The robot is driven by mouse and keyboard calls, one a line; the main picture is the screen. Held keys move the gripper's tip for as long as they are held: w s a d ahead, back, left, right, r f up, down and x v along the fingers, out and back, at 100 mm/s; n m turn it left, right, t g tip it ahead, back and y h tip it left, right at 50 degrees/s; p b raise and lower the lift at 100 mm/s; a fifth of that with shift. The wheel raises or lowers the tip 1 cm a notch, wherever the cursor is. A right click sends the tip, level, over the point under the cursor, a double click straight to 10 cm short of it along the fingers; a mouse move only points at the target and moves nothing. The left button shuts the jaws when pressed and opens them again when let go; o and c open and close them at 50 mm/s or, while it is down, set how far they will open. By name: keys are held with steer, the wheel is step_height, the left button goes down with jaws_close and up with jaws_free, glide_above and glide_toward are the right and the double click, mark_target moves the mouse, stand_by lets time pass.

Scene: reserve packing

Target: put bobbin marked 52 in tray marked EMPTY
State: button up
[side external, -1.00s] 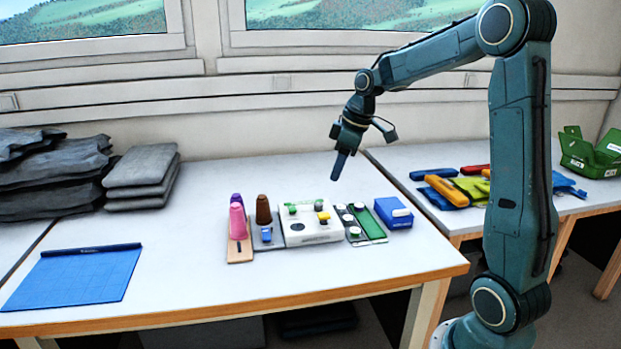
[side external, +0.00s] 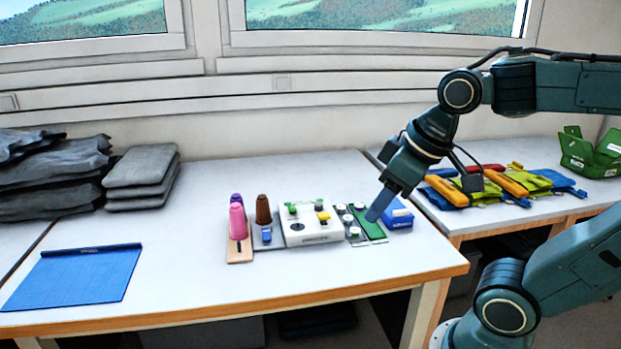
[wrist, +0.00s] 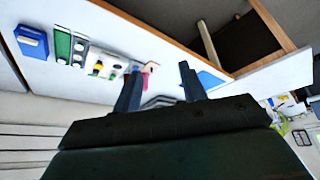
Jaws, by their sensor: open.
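My gripper (side external: 373,215) is open and empty, with its fingers pointing down at the green tray's right side by the blue box in the side view. Its two spread fingers show in the wrist view (wrist: 160,82). Small white-topped bobbins (side external: 354,231) stand in a row on a grey strip beside the green tray (side external: 373,228). A white block (side external: 296,232) left of them carries green bobbins (side external: 292,209) and a yellow one (side external: 323,216). No mark 52 or EMPTY is readable, so I cannot tell which bobbin or tray bears it.
A blue box (side external: 402,221) stands right of the green tray. Pink (side external: 237,221), purple and brown (side external: 263,209) thread cones stand at the left. A blue mat (side external: 75,278) and folded grey cloths (side external: 142,166) lie farther left. The table's front is clear.

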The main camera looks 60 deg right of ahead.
steer(key=s, duration=0.2)
steer(key=s+a+f, duration=0.1)
steer(key=shift+s+f+m, duration=0.1)
steer(key=shift+s+m, duration=0.05)
steer(key=shift+m, duration=0.15)
